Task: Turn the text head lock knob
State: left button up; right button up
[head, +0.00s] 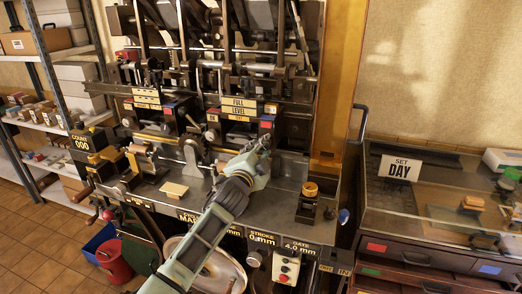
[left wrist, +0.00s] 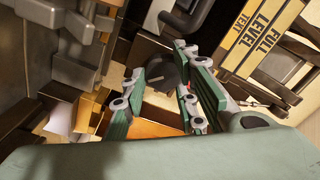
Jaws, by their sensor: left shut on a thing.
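My left gripper (head: 264,146) reaches up from the bottom of the head view to the press front, just below the FULL LEVEL plate (head: 238,107). In the left wrist view its green fingers (left wrist: 160,84) are on either side of a dark round knob (left wrist: 160,70), and the gripper is shut on it. Part of the knob is hidden, and I cannot read a mark on it. In the head view the gripper hides the knob. The FULL LEVEL plate also shows in the left wrist view (left wrist: 262,40), with a smaller TEXT label beside it. My right gripper is not in view.
The press bed (head: 285,205) is crowded with levers and brackets. A brass-topped block (head: 308,200) stands right of my arm. A COUNT box (head: 88,142) and a crank are at the left. A glass-topped cabinet (head: 400,215) stands at the right.

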pick_arm(q)
jog(key=m, duration=0.2)
jog(key=f+m, duration=0.1)
jog(key=m, duration=0.1)
jog(key=shift+s+m, duration=0.1)
jog(key=shift+m, duration=0.2)
jog(key=shift+a+f+m+p, duration=0.15)
jog(key=shift+m+p, duration=0.4)
jog(key=shift+m, duration=1.75)
jog(key=o, duration=1)
jog(key=shift+a, duration=0.1)
jog(key=shift+r, duration=0.4)
jog(key=v, duration=1.2)
